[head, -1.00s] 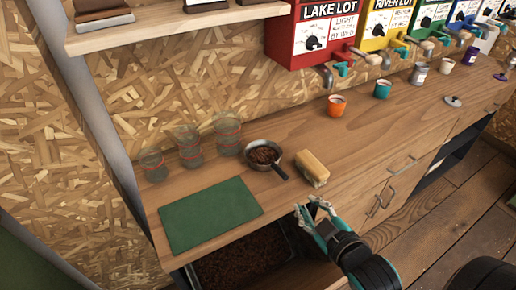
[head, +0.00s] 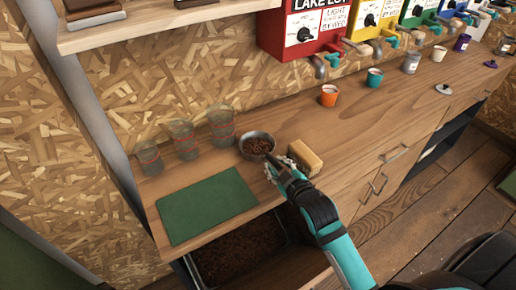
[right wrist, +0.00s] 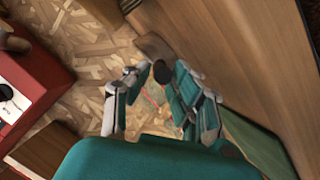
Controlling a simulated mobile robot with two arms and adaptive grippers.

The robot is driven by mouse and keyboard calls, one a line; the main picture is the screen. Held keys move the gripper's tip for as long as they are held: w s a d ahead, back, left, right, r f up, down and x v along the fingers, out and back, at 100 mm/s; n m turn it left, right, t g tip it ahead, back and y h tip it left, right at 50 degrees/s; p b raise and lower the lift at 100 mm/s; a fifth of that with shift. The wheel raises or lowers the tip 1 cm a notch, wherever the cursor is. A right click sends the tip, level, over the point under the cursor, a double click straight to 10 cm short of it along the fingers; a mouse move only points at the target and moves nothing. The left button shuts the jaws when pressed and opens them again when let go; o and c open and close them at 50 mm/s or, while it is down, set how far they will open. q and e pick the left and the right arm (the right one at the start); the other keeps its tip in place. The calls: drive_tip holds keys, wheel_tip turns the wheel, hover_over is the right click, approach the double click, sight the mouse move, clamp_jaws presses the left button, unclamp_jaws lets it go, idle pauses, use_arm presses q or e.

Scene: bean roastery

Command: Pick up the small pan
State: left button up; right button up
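The small pan (head: 257,142) stands on the wooden counter, holding dark brown grounds or beans. Its handle is mostly hidden behind my right gripper (head: 276,166) in the head view. In the right wrist view my right gripper (right wrist: 160,92) has its fingers spread apart. A dark rounded piece (right wrist: 161,72), probably the pan's handle end, shows between and just beyond them. I cannot tell whether the fingers touch it. My left gripper is not in view.
A wooden block or brush (head: 304,158) lies close to the right of my gripper. Several glass beakers (head: 184,141) stand left of the pan. A green mat (head: 207,206) lies in front of them. An open drawer (head: 238,258) of dark beans is below.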

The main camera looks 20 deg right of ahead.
sight(264, 153)
drive_tip(key=x, duration=0.3)
drive_tip(key=shift+w+a, duration=0.1)
drive_tip(key=shift+w, duration=0.1)
drive_tip(key=shift+c, duration=0.3)
clamp_jaws()
